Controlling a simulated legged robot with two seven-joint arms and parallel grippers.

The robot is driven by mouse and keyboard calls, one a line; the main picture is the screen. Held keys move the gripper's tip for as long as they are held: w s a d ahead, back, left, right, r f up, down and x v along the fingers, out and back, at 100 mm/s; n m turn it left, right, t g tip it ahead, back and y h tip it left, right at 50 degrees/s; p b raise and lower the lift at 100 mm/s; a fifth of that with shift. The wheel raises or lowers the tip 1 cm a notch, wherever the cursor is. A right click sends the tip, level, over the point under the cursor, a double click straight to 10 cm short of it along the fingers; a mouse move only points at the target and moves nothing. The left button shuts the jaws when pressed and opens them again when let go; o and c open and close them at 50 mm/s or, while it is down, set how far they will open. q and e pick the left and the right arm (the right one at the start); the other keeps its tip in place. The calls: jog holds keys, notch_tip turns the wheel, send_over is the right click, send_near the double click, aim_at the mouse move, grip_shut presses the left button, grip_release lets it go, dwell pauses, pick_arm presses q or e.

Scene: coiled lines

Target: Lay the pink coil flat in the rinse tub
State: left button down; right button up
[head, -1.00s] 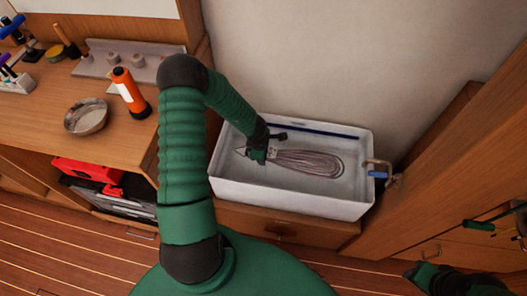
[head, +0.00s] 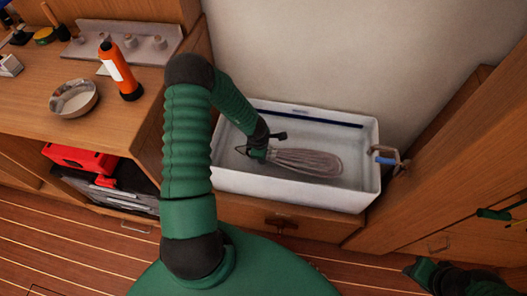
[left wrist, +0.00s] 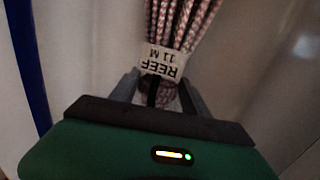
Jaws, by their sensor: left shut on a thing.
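The pink coil (head: 312,162) is a long looped bundle of pinkish line inside the white rinse tub (head: 285,199), in the head view. My left gripper (head: 258,153) is over the left part of the tub, shut on the coil's bound end. In the left wrist view, the gripper fingers (left wrist: 160,92) close around that end beside a white tag reading REEF 11 M, and the strands (left wrist: 176,22) run away from me. The loops stretch to the right; I cannot tell whether they touch the tub floor.
A clamp (head: 390,160) with a blue part sits at the tub's right rim. A metal bowl (head: 73,98) and an orange cylinder (head: 119,70) stand on the wooden counter at left. A red case (head: 78,158) is below. A wall rises behind the tub.

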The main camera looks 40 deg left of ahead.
pick_arm(q)
jog(key=shift+c, duration=2.2)
grip_release()
jog(key=p+v, duration=1)
jog(key=v, duration=0.7)
jog(key=w+d+r+m+t+h, duration=0.1)
jog(key=w+d+r+m, duration=0.2)
jog(key=d+r+m, duration=0.55)
jog(key=s+d+r+m+g, duration=0.1)
jog(key=s+d+r+m, duration=0.75)
jog(key=m, duration=0.75)
notch_tip(320, 180, up, 11)
jog(key=d+p, duration=0.1)
jog(key=p, duration=1.1)
jog(key=shift+s+f, duration=0.15)
jog(key=shift+s, duration=0.35)
